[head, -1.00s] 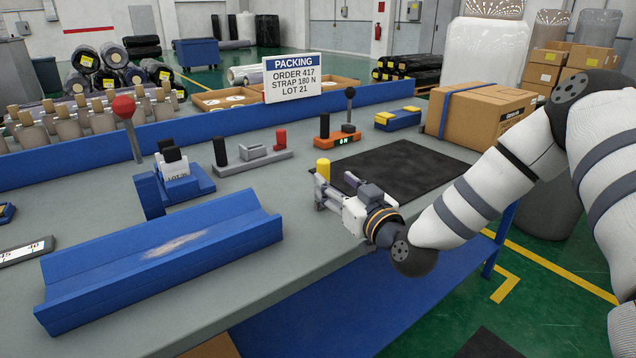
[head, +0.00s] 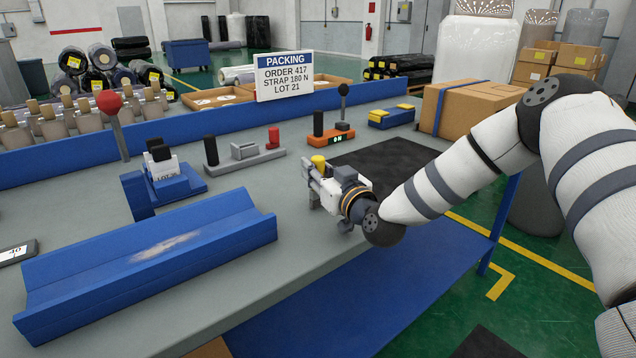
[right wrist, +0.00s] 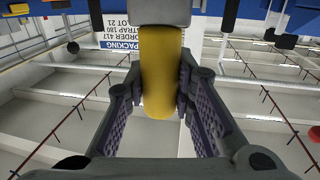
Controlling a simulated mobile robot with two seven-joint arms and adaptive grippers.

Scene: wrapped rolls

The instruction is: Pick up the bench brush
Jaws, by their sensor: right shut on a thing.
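The bench brush shows as an upright yellow handle (head: 319,160), its top standing out above my right gripper (head: 321,174) near the front edge of the bench. In the right wrist view the yellow handle (right wrist: 160,75) runs between the two ridged finger pads, with a grey block at its upper end in the picture. My right gripper (right wrist: 164,108) is shut on the handle. The gripper hides the brush's lower part in the head view, so I cannot tell whether it touches the bench. My left gripper is not in view.
A blue trough (head: 150,255) with a pale dusty patch lies at the left. A black mat (head: 400,160) is behind the gripper. An orange device (head: 331,137), a grey fixture (head: 245,150) and a packing sign (head: 286,76) stand farther back. A cardboard box (head: 470,108) is at the right.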

